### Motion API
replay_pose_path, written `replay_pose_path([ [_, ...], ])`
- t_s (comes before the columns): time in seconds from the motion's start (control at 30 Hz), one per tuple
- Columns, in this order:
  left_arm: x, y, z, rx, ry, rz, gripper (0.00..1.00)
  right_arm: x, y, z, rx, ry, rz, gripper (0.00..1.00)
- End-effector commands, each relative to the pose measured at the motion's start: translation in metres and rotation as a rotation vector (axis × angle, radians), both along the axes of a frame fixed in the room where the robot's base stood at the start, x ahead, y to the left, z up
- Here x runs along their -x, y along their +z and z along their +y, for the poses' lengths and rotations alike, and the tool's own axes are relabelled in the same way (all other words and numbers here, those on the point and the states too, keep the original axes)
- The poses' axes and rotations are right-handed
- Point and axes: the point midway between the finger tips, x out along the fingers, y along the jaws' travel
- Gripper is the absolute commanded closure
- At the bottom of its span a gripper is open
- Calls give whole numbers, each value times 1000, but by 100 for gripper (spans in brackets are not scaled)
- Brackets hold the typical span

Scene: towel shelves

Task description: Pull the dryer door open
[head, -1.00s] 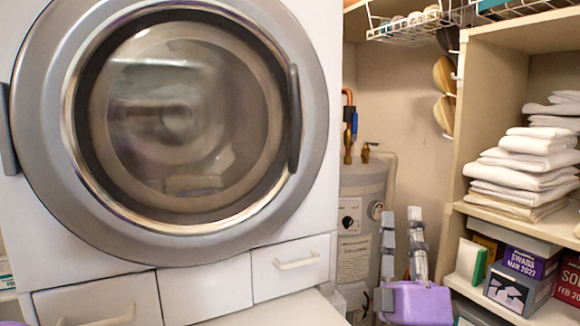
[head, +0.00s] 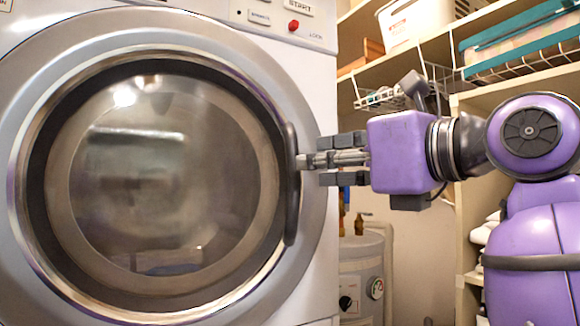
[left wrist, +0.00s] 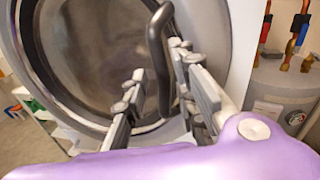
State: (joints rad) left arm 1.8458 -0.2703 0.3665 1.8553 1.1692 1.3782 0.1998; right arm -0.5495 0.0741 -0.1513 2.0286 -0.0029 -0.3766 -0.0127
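The dryer door (head: 150,180) is a round glass door in a silver ring, and it looks closed against the white dryer front. Its dark, curved upright handle (head: 291,190) is on the door's right side. My purple left gripper (head: 318,160) reaches in from the right at mid-handle height, fingers pointing at the handle. In the left wrist view the handle (left wrist: 161,75) stands between the two fingers of the left gripper (left wrist: 158,62), which are spread apart. The right finger is close to the handle; contact is unclear. My right gripper is not in view.
A grey water heater (head: 362,275) with pipes stands right of the dryer. Behind my arm is a shelf unit (head: 470,255) with white towels. A wire rack (head: 525,62) and a teal box (head: 510,42) are above.

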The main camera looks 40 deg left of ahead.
Motion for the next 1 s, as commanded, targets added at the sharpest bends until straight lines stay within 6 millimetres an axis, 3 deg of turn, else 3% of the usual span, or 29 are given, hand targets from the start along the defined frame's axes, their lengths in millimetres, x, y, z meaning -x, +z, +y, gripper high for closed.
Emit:
replay_pose_path([
  [0.2,-5,2,37,0,6,-1,75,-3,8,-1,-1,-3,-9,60],
  [0.4,-10,2,60,-2,4,-1,75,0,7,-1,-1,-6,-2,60],
  [0.77,-12,1,66,-4,3,0,75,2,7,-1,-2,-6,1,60],
  [0.93,-12,1,66,-4,4,0,97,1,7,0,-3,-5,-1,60],
  [1.0,-12,1,66,-4,4,0,100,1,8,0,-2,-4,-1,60],
])
